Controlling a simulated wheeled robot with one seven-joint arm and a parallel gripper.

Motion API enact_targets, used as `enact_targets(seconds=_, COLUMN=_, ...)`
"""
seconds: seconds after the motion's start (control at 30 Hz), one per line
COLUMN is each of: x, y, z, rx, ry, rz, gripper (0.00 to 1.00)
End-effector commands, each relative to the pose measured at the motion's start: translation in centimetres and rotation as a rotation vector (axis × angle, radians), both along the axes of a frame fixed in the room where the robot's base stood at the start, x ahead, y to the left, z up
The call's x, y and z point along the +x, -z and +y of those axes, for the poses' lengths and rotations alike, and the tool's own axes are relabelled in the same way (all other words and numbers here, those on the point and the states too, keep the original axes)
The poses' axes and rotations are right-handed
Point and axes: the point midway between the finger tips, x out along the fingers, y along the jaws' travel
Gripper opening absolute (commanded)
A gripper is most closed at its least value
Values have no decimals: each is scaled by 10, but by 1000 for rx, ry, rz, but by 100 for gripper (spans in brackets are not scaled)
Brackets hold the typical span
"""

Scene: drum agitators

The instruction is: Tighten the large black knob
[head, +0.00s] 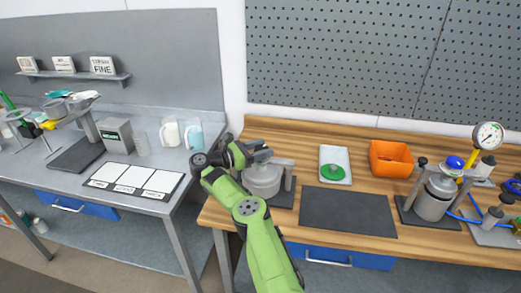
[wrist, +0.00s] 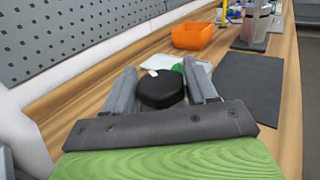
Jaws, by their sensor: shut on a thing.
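The large black knob (wrist: 162,90) is a thick dark disc seen in the wrist view between the two grey fingers of my gripper (wrist: 163,72). My gripper is shut on it, with one finger at each side. In the head view my gripper (head: 260,153) is at the top of a grey drum device (head: 262,182) at the left end of the wooden bench. The knob is mostly hidden there by my gripper and the device's frame. The knob's turn angle and how tight it is cannot be told.
A perforated wall panel (head: 340,55) stands behind.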

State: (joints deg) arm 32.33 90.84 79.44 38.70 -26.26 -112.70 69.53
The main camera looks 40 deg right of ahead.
Motion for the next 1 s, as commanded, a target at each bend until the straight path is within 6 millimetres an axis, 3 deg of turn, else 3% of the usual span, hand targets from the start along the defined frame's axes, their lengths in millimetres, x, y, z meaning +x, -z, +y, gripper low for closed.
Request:
enact_targets(seconds=0.03, x=1, y=-4, z=-1, rx=-5, ry=-3, rz=-3, gripper=61)
enact_targets(seconds=0.17, x=0, y=-3, z=0, rx=-4, ry=-3, rz=-2, gripper=78)
enact_targets(seconds=0.47, x=2, y=-2, z=4, rx=-3, ry=-3, rz=-2, gripper=78)
enact_targets(seconds=0.73, x=14, y=-2, z=54, rx=-3, ry=-3, rz=-1, gripper=78)
enact_targets(seconds=1.0, x=34, y=2, z=130, rx=2, ry=-5, rz=-1, gripper=78)
